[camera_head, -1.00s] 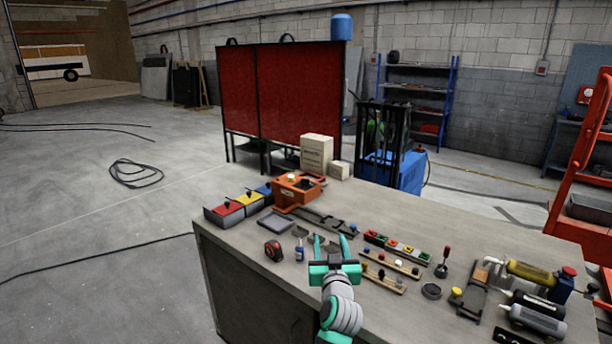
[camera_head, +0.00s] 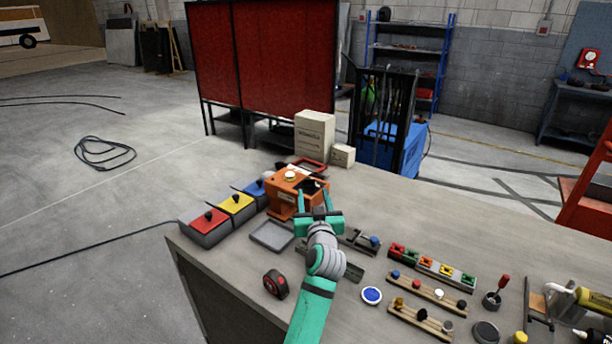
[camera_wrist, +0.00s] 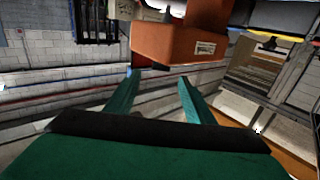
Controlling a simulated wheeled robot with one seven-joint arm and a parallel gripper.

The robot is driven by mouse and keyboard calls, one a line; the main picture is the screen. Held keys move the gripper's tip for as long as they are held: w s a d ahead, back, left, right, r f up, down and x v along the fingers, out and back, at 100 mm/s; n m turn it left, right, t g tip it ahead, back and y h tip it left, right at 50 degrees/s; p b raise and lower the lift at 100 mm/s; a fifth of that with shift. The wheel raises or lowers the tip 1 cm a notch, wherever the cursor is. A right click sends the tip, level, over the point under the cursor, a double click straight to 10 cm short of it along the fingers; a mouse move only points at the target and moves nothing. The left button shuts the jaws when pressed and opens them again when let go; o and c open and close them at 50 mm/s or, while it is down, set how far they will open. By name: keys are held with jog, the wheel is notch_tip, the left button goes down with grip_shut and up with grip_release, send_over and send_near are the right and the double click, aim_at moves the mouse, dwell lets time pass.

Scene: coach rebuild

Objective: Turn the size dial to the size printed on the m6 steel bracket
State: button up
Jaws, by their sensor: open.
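An orange box-shaped device (camera_head: 285,199) stands near the far left part of the bench, with a pale round part and a dark part on top. I cannot tell which part is the size dial. My gripper (camera_head: 314,198) is open and empty, close in front of the device's right side. In the wrist view its fingers (camera_wrist: 159,82) spread below the orange device (camera_wrist: 175,43), which bears a small label too small to read. I cannot tell whether they touch it. I cannot make out the m6 steel bracket or any printed size; my arm hides part of the bench.
Red (camera_head: 206,226), yellow (camera_head: 237,205) and blue-topped boxes stand left of the device. A grey tray (camera_head: 272,236), tape measure (camera_head: 275,284) and blue-white disc (camera_head: 371,295) lie nearer. Peg racks (camera_head: 437,292) and tools crowd the right. Cartons (camera_head: 314,135) stand behind.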

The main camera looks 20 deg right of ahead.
aim_at(310, 181)
jog(key=x, duration=0.7)
jog(key=shift+w+a, duration=0.25)
jog(key=shift+d+x, duration=0.25)
jog(key=shift+x, duration=0.85)
jog(key=c, duration=1)
